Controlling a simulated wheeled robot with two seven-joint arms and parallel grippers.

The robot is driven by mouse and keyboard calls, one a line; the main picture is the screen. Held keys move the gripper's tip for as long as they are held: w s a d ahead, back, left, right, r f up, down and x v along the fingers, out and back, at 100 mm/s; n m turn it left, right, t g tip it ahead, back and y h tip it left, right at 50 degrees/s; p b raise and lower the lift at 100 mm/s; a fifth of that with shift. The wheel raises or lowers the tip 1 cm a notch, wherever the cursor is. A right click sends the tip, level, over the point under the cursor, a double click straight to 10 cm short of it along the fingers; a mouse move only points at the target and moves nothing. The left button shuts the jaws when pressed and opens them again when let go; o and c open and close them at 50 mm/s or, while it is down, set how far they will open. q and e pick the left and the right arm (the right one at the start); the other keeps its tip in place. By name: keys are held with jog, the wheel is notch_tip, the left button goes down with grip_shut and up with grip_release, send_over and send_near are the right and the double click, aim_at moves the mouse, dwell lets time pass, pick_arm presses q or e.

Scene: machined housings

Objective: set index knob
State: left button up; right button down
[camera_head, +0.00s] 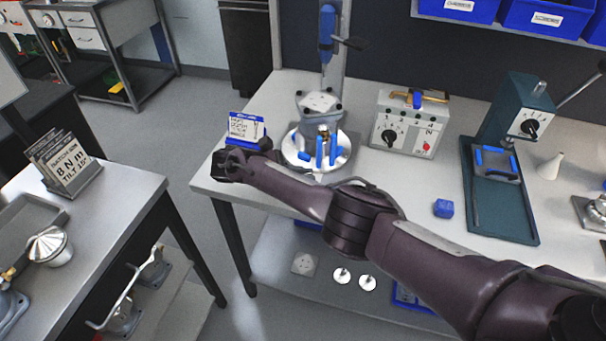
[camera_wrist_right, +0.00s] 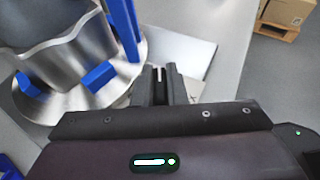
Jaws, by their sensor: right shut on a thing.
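My right gripper (camera_head: 236,165) is at the left end of my arm, beside the round metal plate (camera_head: 340,160) with blue clamps. In the right wrist view its fingers (camera_wrist_right: 161,84) are close together at the edge of the plate (camera_wrist_right: 50,110). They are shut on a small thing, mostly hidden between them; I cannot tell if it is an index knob. A grey box has a black dial knob (camera_head: 389,136) with numbers around it. Another black knob (camera_head: 530,128) is on the teal press. My right gripper is away from both. My left gripper is not in view.
A blue-framed card (camera_head: 243,126) stands just behind my right gripper. The teal press (camera_head: 500,200) stands at the right. A metal table (camera_head: 110,205) is at the left, across a floor gap.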

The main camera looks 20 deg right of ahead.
jog(key=shift+m+g+b, duration=0.7)
jog(key=shift+g+b, duration=0.1)
jog(key=shift+b, duration=0.05)
jog(key=shift+r, duration=0.1)
jog(key=c, duration=1.7)
grip_release()
jog(key=shift+c, duration=0.2)
